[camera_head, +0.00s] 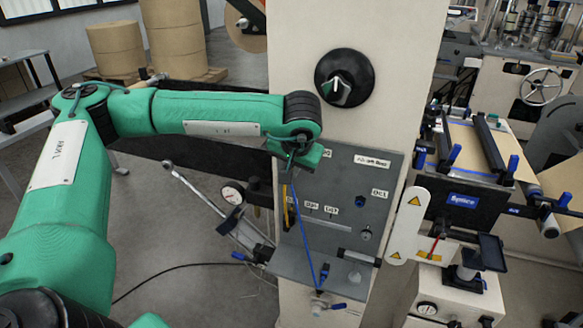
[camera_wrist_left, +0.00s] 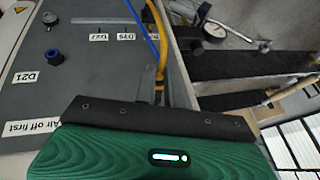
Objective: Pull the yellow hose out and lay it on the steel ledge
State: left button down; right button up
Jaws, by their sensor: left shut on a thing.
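My left gripper (camera_head: 290,175) is at the upper left of the grey panel, pointing down. It is shut on the yellow hose (camera_head: 286,208), which hangs from it along the panel's left edge; the grip itself is largely hidden. In the left wrist view the yellow hose (camera_wrist_left: 156,42) runs to the gripper's front edge, with the blue hose (camera_wrist_left: 140,28) close beside it. The blue hose (camera_head: 304,234) slants down across the panel to the ledge. The steel ledge (camera_head: 290,264) juts out below the panel. My right gripper is out of view.
The grey panel (camera_head: 335,180) carries labels, a blue port (camera_head: 361,202) and a metal knob. A pressure gauge (camera_head: 232,194) stands to its left.

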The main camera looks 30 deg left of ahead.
pick_arm(q)
jog(key=shift+s, duration=0.1)
jog(key=shift+s+d+b, duration=0.15)
jog(key=shift+s+d, duration=0.05)
jog(key=shift+s, duration=0.65)
jog(key=shift+s+d+b, duration=0.2)
jog(key=shift+s, duration=0.6)
jog(key=shift+s+d+b, duration=0.15)
jog(key=shift+s+d, duration=0.05)
jog(key=shift+s, duration=0.65)
